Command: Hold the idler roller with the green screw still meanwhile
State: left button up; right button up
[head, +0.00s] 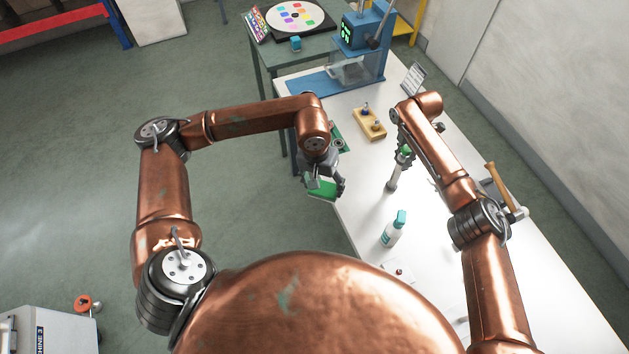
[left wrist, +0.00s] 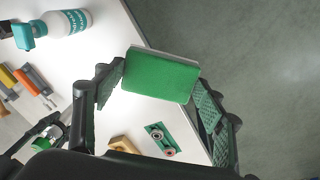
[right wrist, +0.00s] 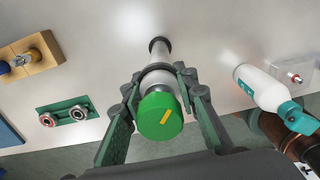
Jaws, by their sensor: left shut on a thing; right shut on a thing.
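The idler roller (head: 392,178) is a grey metal cylinder with a green screw (head: 404,152) at one end. My right gripper (head: 401,160) is shut on it near the screw end. In the right wrist view the green screw (right wrist: 160,116) has a yellow mark and faces the camera; the roller (right wrist: 158,57) runs away from it between the fingers. In the head view the roller stands roughly upright, slightly tilted, over the white table. My left gripper (head: 324,184) is shut on a green pad with a pale backing (left wrist: 160,76), held by the table's left edge.
On the white table (head: 455,225) stand a teal-capped bottle (head: 391,232), a wooden block with small parts (head: 369,124) and a blue machine (head: 362,45). A green holder with two rings (right wrist: 66,118) lies near the edge. A wooden-handled tool (head: 499,185) lies right.

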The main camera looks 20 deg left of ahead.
pick_arm(q)
jog(key=shift+w+d+f+n+t+h, duration=1.4)
jog(key=shift+w+d+f+t+h, duration=0.7)
jog(key=shift+w+d+f+t, duration=2.15)
jog(key=shift+w+d+f+n+t+h, duration=1.4)
jog(key=shift+w+d+f+t+h, duration=1.35)
jog(key=shift+w, duration=2.9)
jog(key=shift+g+y, duration=0.5)
jog(key=shift+y, duration=0.15)
jog(key=d+f, duration=0.1)
jog(key=s+d+f, duration=0.1)
jog(key=f, duration=0.1)
jog(key=s+f, duration=0.1)
jog(key=f, duration=0.1)
jog(key=shift+s+d, duration=0.15)
jog(key=shift+d, duration=0.25)
jog(key=shift+a+f, duration=0.1)
jog(key=shift+w+a, duration=1.25)
jog(key=shift+w, duration=0.05)
